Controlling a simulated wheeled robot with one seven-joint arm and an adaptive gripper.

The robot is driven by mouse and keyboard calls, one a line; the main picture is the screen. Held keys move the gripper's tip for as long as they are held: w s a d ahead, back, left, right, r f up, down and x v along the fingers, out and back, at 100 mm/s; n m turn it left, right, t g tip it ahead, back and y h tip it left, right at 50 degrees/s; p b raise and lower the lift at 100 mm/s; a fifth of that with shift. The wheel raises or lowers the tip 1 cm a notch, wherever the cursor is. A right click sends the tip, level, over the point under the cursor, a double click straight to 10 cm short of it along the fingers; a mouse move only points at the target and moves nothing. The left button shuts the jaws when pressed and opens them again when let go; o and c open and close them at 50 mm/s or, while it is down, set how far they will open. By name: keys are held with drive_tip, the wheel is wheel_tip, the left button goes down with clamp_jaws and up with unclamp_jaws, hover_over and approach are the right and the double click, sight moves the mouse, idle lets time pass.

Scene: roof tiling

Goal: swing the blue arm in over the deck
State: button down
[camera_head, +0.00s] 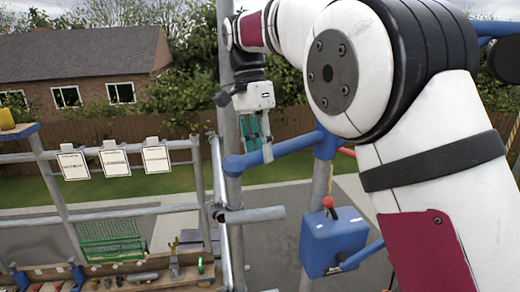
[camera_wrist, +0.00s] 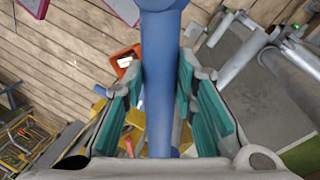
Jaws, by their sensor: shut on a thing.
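The blue arm (camera_head: 285,148) is a thick blue tube. In the head view it runs left from a blue collar on an upright pole, and its rounded free end lies beside a scaffold post. My gripper (camera_head: 258,150) points down over the tube near that free end, with its teal-lined fingers around it. In the wrist view the blue arm (camera_wrist: 158,90) runs up the middle between the teal pads of my gripper (camera_wrist: 160,115). The fingers are shut on the tube. The wooden deck (camera_wrist: 75,50) shows below at the left of the wrist view.
A blue box (camera_head: 338,242) with a red-topped lever is on the pole below the arm. Scaffold tubes (camera_head: 120,155) with hanging white sheets stand at the left. Below them a shelf (camera_head: 140,284) holds tools. An orange-red item (camera_wrist: 125,60) and yellow items lie below in the wrist view.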

drive_tip(key=shift+w+a+m, duration=0.25)
drive_tip(key=shift+w+m, duration=0.05)
drive_tip(key=shift+w, duration=0.05)
drive_tip(key=shift+r, duration=0.1)
drive_tip(key=c, duration=1.3)
unclamp_jaws()
drive_tip(key=shift+w+a, duration=0.1)
